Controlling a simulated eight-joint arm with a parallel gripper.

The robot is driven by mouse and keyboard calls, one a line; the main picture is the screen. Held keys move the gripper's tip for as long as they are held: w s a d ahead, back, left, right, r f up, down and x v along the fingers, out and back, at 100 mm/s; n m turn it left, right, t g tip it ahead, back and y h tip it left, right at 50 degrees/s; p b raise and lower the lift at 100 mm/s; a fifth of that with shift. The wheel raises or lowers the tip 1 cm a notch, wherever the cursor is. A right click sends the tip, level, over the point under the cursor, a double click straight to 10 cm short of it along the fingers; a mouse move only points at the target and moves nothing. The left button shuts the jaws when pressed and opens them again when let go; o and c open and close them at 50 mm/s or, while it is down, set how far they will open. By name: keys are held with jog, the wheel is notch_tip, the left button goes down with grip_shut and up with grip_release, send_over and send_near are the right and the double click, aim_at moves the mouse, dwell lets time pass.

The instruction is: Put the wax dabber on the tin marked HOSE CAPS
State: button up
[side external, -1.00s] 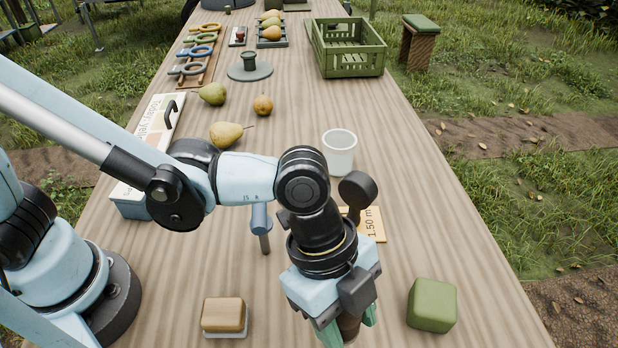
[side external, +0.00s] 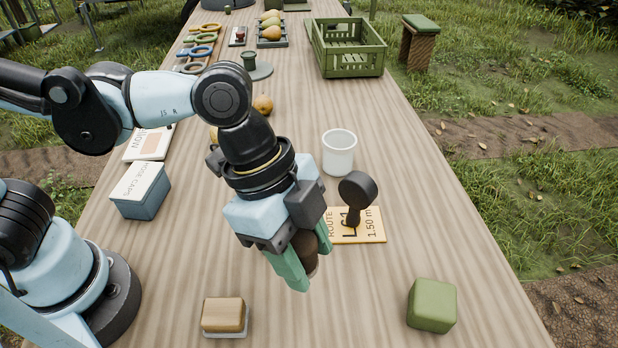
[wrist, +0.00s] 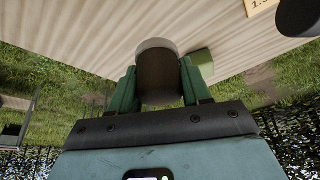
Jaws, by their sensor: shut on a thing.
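My gripper (side external: 308,262) is shut on a dark brown cylinder with a pale end, which appears to be the wax dabber (wrist: 158,80). The green fingers grip it from both sides above the table, and in the side view they partly cover it. The tin marked HOSE CAPS (side external: 145,203) is a blue box with a white lettered lid. It stands at the table's left, left of my gripper and clear of it. Its lid looks bare.
A lettered white box (side external: 150,146) lies behind the tin. A yellow route card (side external: 372,226) with a black round-headed object (side external: 358,190), a white cup (side external: 339,153), a tan block (side external: 223,315) and a green block (side external: 432,305) surround my gripper. The front middle is clear.

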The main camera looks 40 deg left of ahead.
jog(key=w+a+r+n+t, duration=0.15)
jog(key=w+a+n, duration=0.35)
jog(key=a, duration=0.6)
jog(key=n+t+y, duration=0.3)
jog(key=n+y, duration=0.1)
jog(key=n, duration=0.7)
send_over(147, 172)
jog(key=s, duration=0.2)
jog(key=shift+g, duration=0.25)
jog(key=shift+w+f, duration=0.15)
jog(key=shift+f, duration=1.65)
jog(key=shift+w+f, duration=0.1)
jog(key=shift+f, duration=1.65)
jog(key=shift+f, duration=0.15)
jog(key=o, duration=1)
jog(key=shift+o, duration=0.2)
